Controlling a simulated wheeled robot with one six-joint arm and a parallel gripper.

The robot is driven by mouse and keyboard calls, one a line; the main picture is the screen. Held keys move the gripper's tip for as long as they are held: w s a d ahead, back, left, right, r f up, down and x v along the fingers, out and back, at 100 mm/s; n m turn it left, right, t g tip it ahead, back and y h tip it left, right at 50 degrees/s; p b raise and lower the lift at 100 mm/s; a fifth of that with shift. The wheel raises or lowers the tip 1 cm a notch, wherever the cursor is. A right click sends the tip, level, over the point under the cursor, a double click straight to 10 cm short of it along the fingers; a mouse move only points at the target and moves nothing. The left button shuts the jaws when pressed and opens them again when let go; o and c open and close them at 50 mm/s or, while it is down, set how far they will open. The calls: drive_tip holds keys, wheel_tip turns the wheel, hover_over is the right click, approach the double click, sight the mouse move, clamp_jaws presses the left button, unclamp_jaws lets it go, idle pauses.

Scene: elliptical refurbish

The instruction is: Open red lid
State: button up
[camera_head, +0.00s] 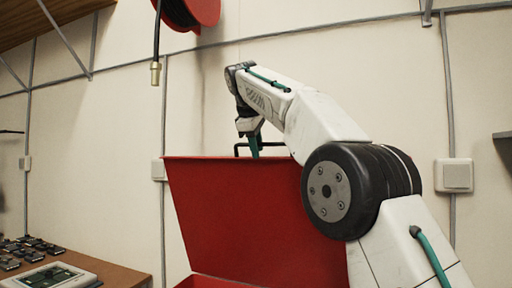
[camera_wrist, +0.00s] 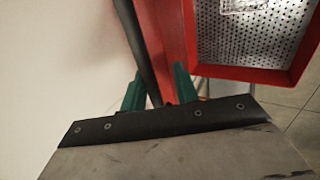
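The red lid (camera_head: 255,215) stands raised and steeply tilted in the head view, above a red box body (camera_head: 215,282) at the bottom edge. A dark handle (camera_head: 238,147) shows at the lid's top edge. My gripper (camera_head: 254,146) is at that edge beside the handle, partly hidden by the lid. In the wrist view, the two green fingers of my gripper (camera_wrist: 158,88) are apart. The dark handle bar (camera_wrist: 137,45) runs between them, near the left finger, with a gap to the right finger. The red lid (camera_wrist: 168,40) lies behind.
A perforated metal panel in a red frame (camera_wrist: 255,40) shows in the wrist view. A wooden workbench (camera_head: 120,272) with small dark parts and a device is at left. A red reel (camera_head: 195,12) with a hanging hose (camera_head: 156,70) is above. Wall boxes (camera_head: 454,175) are behind my arm.

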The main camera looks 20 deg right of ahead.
drive_tip(key=s+a+r, duration=0.4)
drive_tip(key=s+a, duration=0.4)
drive_tip(key=s, duration=0.4)
drive_tip(key=shift+a, duration=0.25)
idle(0.8)
drive_tip(key=shift+r, duration=0.1)
